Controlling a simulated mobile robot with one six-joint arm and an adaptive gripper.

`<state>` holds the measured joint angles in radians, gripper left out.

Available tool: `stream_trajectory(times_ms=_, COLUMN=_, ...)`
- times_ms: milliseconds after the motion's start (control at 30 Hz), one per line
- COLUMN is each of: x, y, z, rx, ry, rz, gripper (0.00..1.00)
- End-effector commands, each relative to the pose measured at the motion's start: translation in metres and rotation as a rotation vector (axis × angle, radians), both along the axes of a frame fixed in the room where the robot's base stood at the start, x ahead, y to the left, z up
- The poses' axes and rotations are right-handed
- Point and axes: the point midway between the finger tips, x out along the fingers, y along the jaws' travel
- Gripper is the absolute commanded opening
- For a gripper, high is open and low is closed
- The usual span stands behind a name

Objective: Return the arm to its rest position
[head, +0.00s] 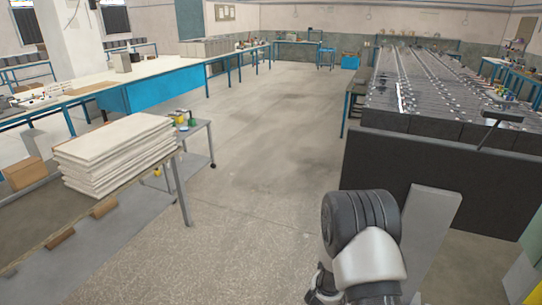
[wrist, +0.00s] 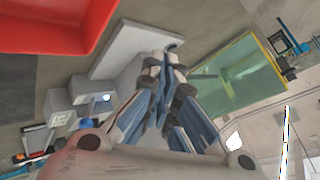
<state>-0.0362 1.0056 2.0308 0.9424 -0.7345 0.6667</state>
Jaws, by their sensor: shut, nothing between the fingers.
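My arm, white and dark grey, shows folded at the bottom right of the head view. My gripper (wrist: 168,62) shows in the middle of the wrist view. Its fingers are together and nothing is held between them. In the head view the gripper's fingers cannot be made out behind the arm links.
A long row of batteries (head: 440,85) stands behind a dark panel (head: 400,165) at right. Stacked white boards (head: 115,150) lie on a table at left. The aisle floor (head: 260,130) is clear. The wrist view shows a red bin (wrist: 55,25) and a green-tinted box (wrist: 240,75).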

Motion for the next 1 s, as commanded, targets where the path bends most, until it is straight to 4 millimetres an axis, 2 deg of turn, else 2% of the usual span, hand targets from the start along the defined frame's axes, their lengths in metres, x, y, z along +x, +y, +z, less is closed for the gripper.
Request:
stream_trajectory(times_ms=100, x=0.012, y=0.012, z=0.023, rx=0.031, ry=-0.003, rz=0.055, gripper=0.00)
stream_trajectory(times_ms=367, x=0.028, y=0.046, z=0.080, rx=0.101, ry=0.015, rz=0.222, gripper=0.00)
stream_trajectory(times_ms=467, x=0.030, y=0.062, z=0.109, rx=0.123, ry=0.023, rz=0.309, gripper=0.00)
stream_trajectory(times_ms=567, x=0.027, y=0.081, z=0.147, rx=0.142, ry=0.035, rz=0.422, gripper=0.00)
stream_trajectory(times_ms=667, x=0.014, y=0.103, z=0.193, rx=0.147, ry=0.058, rz=0.571, gripper=0.00)
stream_trajectory(times_ms=767, x=-0.011, y=0.123, z=0.237, rx=0.132, ry=0.092, rz=0.728, gripper=0.00)
stream_trajectory(times_ms=900, x=-0.061, y=0.141, z=0.288, rx=0.078, ry=0.154, rz=0.936, gripper=0.00)
stream_trajectory(times_ms=1000, x=-0.104, y=0.148, z=0.316, rx=0.020, ry=0.210, rz=1.071, gripper=0.00)
